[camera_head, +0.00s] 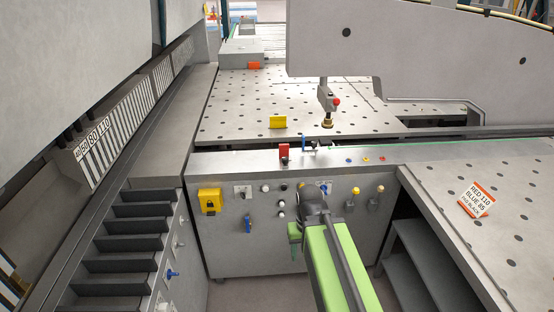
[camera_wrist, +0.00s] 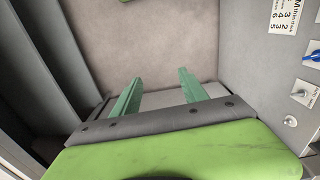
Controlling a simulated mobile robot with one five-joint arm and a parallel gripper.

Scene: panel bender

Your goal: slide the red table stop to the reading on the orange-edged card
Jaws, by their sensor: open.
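The orange-edged card (camera_head: 476,200) lies tilted on the perforated table at the right. Its text appears to read RED 110, BLUE 85, PIN BLACK. A small red block (camera_head: 284,150), possibly the red table stop, stands on the front ledge at the middle, left of a small blue upright piece (camera_head: 303,142). No scale reading beside it is legible. My gripper (camera_head: 294,238) hangs in front of the grey control panel, below and apart from the red block. In the wrist view its two green fingers (camera_wrist: 160,77) are spread with nothing between them, and no red stop shows.
The control panel (camera_head: 340,235) carries knobs, levers and a yellow padlock box (camera_head: 210,201). A yellow block (camera_head: 277,122) and an orange block (camera_head: 254,65) stand on the far table. A large grey arm (camera_head: 420,50) overhangs it. Dark steps (camera_head: 140,225) are at left.

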